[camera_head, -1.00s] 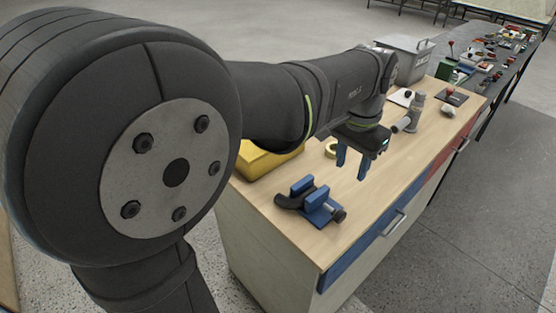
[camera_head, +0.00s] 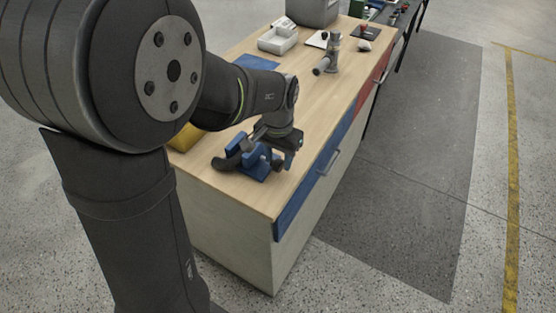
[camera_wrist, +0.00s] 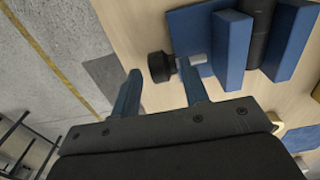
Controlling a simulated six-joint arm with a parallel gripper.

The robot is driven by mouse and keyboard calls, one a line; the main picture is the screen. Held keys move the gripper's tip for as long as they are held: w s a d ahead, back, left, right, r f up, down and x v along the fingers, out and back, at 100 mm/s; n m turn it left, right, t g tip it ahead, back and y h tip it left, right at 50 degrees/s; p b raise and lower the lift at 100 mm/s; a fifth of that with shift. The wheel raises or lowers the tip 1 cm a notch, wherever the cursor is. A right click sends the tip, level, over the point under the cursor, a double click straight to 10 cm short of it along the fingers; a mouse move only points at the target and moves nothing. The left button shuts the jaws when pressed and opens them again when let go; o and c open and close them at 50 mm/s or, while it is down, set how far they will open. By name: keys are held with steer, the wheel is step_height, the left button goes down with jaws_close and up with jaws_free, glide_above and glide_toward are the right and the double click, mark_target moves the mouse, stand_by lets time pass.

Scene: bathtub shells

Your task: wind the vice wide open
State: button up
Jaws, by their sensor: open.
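The blue vice (camera_head: 256,171) sits on the near end of the bench. A black curved piece (camera_head: 224,163) lies between its jaws, and the wrist view shows it as a dark cylinder (camera_wrist: 259,34) between the two blue jaws (camera_wrist: 227,50). The vice's black knob (camera_wrist: 159,66) sits at the end of a short silver screw (camera_wrist: 191,72). My gripper (camera_head: 289,162) is low at the knob end of the vice. In the wrist view my gripper (camera_wrist: 160,68) is open, its blue fingertips apart on either side of the knob; contact cannot be told.
A yellow box (camera_head: 186,138) is behind the vice, partly hidden by my arm. A blue mat (camera_head: 257,62), white tray (camera_head: 278,38), grey bin (camera_head: 313,10) and grey fitting (camera_head: 328,58) stand farther along. The bench's front edge, with drawers (camera_head: 318,175), is close to my gripper.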

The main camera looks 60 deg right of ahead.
steer(key=shift+f, duration=0.75)
steer(key=c, duration=0.8)
steer(key=shift+o, duration=0.3)
steer(key=shift+s, duration=0.1)
steer(key=shift+h, duration=0.3)
steer(key=shift+o, duration=0.2)
steer(key=shift+a+h, duration=0.15)
steer(key=shift+h, duration=0.35)
steer(key=shift+a+h, duration=0.2)
steer(key=shift+h, duration=2.1)
